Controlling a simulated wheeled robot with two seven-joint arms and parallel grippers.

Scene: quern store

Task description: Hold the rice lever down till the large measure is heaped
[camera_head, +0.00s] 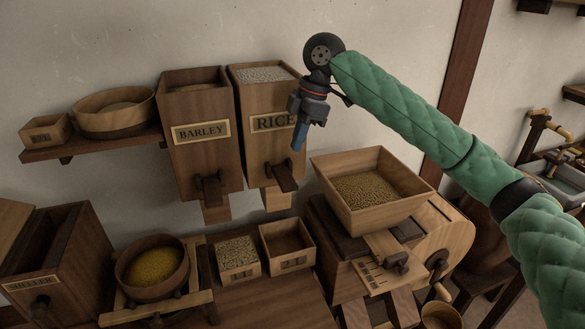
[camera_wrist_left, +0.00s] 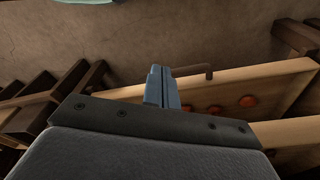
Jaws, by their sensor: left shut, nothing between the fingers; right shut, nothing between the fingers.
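The wooden RICE hopper (camera_head: 258,141), full of pale grain, hangs on the wall. Its dark lever (camera_head: 284,178) sticks out at the front above a wooden chute (camera_head: 277,200). My right gripper (camera_head: 298,148) is shut and empty, fingers pointing down, in front of the RICE label and above the lever, apart from it. Two square wooden boxes stand below: the left box (camera_head: 241,273) holds grain, the right box (camera_head: 293,262) looks empty. Their labels are too small to tell which is the large measure. My left gripper (camera_wrist_left: 163,88) is shut and empty in the left wrist view.
The BARLEY hopper (camera_head: 195,155) hangs left of RICE. A mill with a grain-filled tray (camera_head: 333,197) stands right of the boxes. A bowl of yellow grain (camera_head: 124,264) and a sheller (camera_head: 50,262) are left. A board with red round pieces (camera_wrist_left: 245,88) lies near my left gripper.

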